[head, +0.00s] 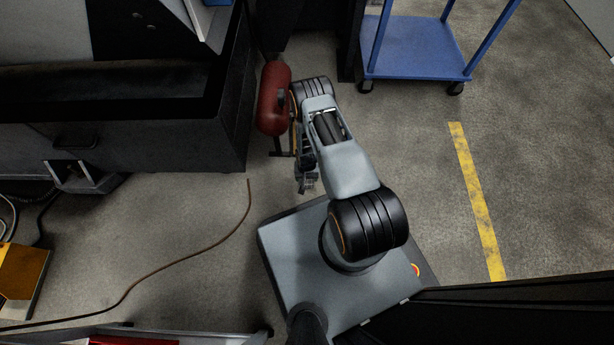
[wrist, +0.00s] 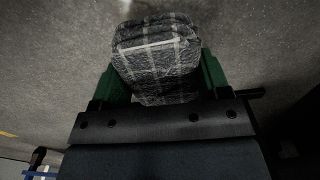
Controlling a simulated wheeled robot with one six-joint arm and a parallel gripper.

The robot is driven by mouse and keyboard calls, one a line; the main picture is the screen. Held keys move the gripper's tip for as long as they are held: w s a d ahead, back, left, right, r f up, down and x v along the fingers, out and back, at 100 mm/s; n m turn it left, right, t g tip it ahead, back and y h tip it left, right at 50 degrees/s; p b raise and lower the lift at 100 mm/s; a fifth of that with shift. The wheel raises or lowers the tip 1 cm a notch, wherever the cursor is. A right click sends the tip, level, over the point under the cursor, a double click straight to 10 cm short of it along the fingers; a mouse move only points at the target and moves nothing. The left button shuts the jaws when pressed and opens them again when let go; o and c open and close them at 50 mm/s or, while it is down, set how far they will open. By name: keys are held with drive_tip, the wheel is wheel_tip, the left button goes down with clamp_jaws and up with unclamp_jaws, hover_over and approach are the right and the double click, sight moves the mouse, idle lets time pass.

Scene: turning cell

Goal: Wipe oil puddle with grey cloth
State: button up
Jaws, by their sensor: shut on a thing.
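In the wrist view a dark grey checked cloth (wrist: 157,60), bunched into a pad, sits between the green fingers of my gripper (wrist: 160,80). The gripper is shut on it. Grey concrete floor shows beyond the cloth. In the head view my arm is folded over my base and my gripper (head: 307,183) hangs low on the arm's left side; the cloth is too small or hidden to make out there. I cannot make out an oil puddle in either view.
A blue cart (head: 415,50) is at the back. A brown hose (head: 185,258) crosses the floor at left. Open floor with a yellow line (head: 475,200) lies at right.

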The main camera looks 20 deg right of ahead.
drive_tip(key=shift+r+p, duration=1.1)
drive_tip(key=shift+r, duration=0.75)
drive_tip(key=shift+s, duration=0.1)
